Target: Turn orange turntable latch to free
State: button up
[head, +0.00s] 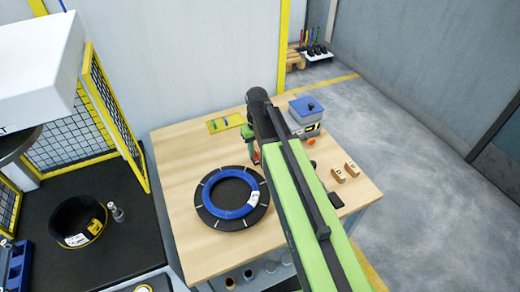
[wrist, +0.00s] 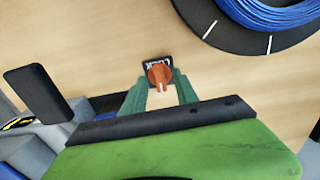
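The orange latch knob (wrist: 159,73) sits on a small black label plate (wrist: 152,61) on the wooden table. Its pale pointer mark faces down the wrist picture, toward my gripper. The label's lettering is too small to read surely. My gripper (wrist: 160,82) has its two green fingers apart, one on each side of the knob; I cannot tell whether they touch it. In the head view an orange part (head: 254,154) shows beside my green finger, partly hidden by the arm. The black turntable (head: 209,210) with a blue coil (head: 220,212) lies close by.
A blue-lidded box (head: 306,109), two small wooden blocks (head: 345,172) and an orange item (head: 311,140) are on the right of the table. A yellow-green tray (head: 222,122) lies at the back. A yellow-framed mesh guard (head: 100,95) stands on the left.

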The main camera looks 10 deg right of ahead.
notch_tip(320, 180, up, 18)
jog(key=p, duration=1.7)
jog(key=shift+f, duration=0.25)
jog(key=b, duration=0.4)
send_over(259, 154)
notch_tip(259, 154, down, 5)
jog(key=s+f+m+b, duration=0.2)
jog(key=s+f+b, duration=0.4)
jog(key=s, duration=0.3)
jog(key=shift+s+d, duration=0.25)
jog(key=shift+o, duration=0.2)
